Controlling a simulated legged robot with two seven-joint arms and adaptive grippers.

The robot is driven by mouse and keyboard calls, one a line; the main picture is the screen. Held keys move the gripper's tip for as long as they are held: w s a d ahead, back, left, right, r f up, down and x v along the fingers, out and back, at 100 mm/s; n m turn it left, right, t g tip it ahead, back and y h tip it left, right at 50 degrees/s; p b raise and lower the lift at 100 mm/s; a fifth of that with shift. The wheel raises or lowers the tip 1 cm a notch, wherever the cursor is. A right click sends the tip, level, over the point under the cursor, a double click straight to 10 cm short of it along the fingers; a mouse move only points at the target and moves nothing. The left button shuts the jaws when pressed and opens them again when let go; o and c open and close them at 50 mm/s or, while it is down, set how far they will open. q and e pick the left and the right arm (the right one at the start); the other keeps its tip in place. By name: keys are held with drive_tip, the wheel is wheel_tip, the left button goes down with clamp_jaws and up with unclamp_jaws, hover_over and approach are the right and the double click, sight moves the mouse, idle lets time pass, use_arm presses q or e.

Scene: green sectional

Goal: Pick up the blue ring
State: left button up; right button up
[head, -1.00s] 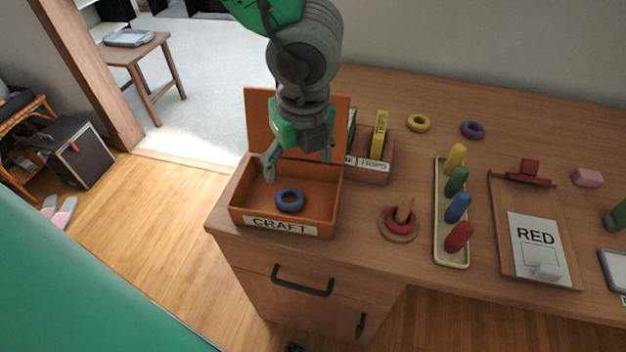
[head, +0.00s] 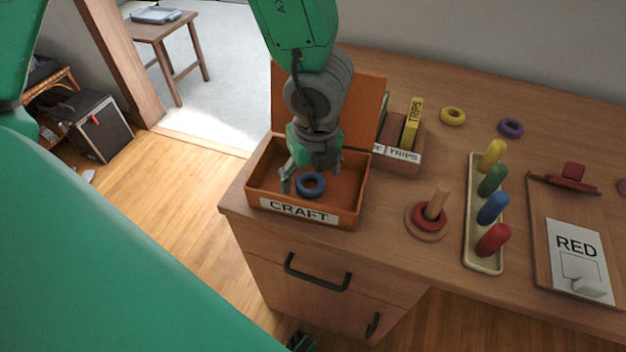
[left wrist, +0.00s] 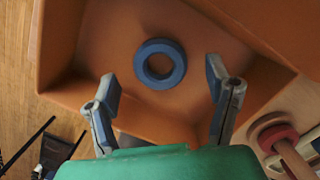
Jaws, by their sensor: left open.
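The blue ring (head: 311,194) lies flat on the floor of the open orange box labelled CRAFT (head: 262,176). My left gripper (head: 312,176) is open and points down into the box, just above the ring, with nothing between its fingers. In the left wrist view, the whole ring (left wrist: 142,66) shows ahead of the two spread fingers (left wrist: 160,84), roughly centred between them. The fingers do not appear to touch it. My right gripper is not seen.
The box's raised lid (head: 355,95) stands behind my left gripper. A TRIPS card holder (head: 400,155) is to its right. A peg with a red ring (head: 427,222) and a tray of coloured pegs (head: 484,262) stand farther right. Yellow (head: 453,116) and purple (head: 511,128) rings lie behind.

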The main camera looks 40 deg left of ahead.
use_arm(q)
drive_tip(key=shift+w+a+f, duration=0.1)
drive_tip(key=shift+a+f, duration=0.2)
drive_tip(key=shift+f, duration=0.35)
drive_tip(key=shift+w+a+f, duration=0.1)
drive_tip(key=shift+a+f, duration=0.2)
drive_tip(key=shift+f, duration=0.3)
drive_tip(key=shift+d+r, duration=0.15)
drive_tip(key=shift+d, duration=0.4)
drive_tip(key=shift+d+r, duration=0.1)
drive_tip(key=shift+d, duration=0.1)
drive_tip(key=c, duration=0.7)
drive_tip(key=shift+d, duration=0.15)
drive_tip(key=shift+c, duration=1.3)
drive_tip(key=shift+s+a, duration=0.1)
drive_tip(key=shift+a, duration=0.55)
drive_tip(key=shift+r, duration=0.35)
wheel_tip(320, 180, up, 17)
drive_tip(key=p, duration=0.6)
drive_tip(key=shift+d, duration=0.4)
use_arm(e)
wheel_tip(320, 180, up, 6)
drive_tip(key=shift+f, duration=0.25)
